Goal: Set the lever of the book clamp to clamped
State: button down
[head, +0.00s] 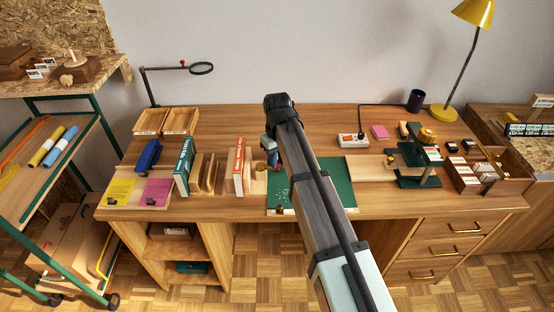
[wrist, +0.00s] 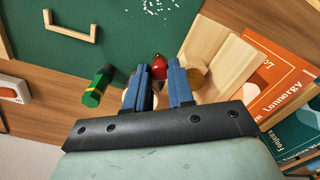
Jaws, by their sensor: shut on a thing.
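The book clamp is a pale wooden piece beside the upright red-and-white book (head: 239,168); its wood also shows in the wrist view (wrist: 232,52). A round brass-coloured part (head: 260,166) sits at it, also seen in the wrist view (wrist: 196,76). The lever's red knob (wrist: 158,64) shows between the blue fingertips of my gripper (wrist: 158,72). My gripper (head: 271,160) is shut on the lever at this knob, just right of the clamp. The fingers hide most of the lever, and I cannot tell its setting.
A green mat (head: 340,172) with white specks lies right of the clamp. A green piece with a yellow band (wrist: 97,88) is close beside my fingers. Upright books (head: 183,165) stand left. A wooden handle (wrist: 70,27) is near the mat's edge.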

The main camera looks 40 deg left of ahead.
dwell(0.3)
jog(key=c, duration=1.3)
grip_release()
jog(key=shift+o, duration=0.2)
jog(key=shift+r, duration=0.1)
notch_tip(320, 180, up, 14)
jog(key=shift+f, duration=0.2)
